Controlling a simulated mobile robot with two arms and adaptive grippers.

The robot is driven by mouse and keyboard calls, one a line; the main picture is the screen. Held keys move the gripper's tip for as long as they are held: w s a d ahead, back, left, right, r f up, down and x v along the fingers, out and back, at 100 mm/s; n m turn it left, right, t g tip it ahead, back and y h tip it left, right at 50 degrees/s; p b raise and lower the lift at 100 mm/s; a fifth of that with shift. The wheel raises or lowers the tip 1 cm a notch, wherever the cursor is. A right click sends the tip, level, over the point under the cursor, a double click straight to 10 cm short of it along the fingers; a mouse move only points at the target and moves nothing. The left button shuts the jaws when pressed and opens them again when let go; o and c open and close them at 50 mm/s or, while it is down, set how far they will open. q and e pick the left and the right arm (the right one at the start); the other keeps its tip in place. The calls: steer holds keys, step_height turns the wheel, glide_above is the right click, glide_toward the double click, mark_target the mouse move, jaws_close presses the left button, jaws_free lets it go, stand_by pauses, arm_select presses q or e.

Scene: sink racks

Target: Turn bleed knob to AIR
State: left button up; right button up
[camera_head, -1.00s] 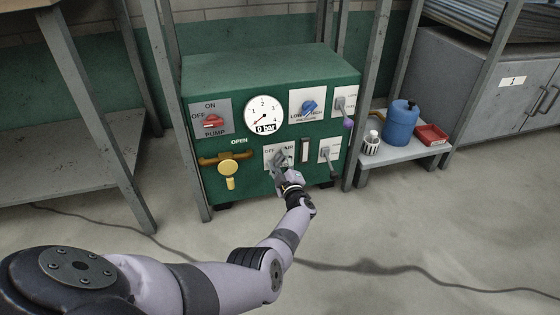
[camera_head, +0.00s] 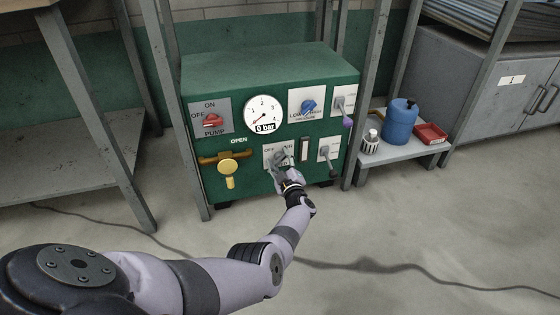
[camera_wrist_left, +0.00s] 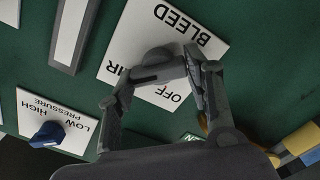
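The bleed panel is a white plate (camera_wrist_left: 134,32) lettered BLEED, OFF and AIR, upside down in the left wrist view. It also shows in the head view (camera_head: 269,152) on the front of a green unit. Its grey bleed knob (camera_wrist_left: 155,56) is partly hidden by my fingers, so its exact angle is unclear. My left gripper (camera_wrist_left: 165,75) is at the knob, its fingers on either side; it also shows in the head view (camera_head: 284,165). I cannot tell whether the fingers press on the knob. My right gripper is not in view.
The green unit (camera_head: 270,65) also carries a red pump knob (camera_head: 212,121), a gauge (camera_head: 263,114) reading 0 bar, a blue pressure knob (camera_head: 308,107) and a yellow valve (camera_head: 228,168). Rack posts flank it. A low shelf at right holds a blue jug (camera_head: 401,123) and red tray (camera_head: 431,133). The floor in front is mostly clear.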

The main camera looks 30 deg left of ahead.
arm_select(q)
steer(key=o, duration=0.4)
steer(key=shift+c, duration=0.2)
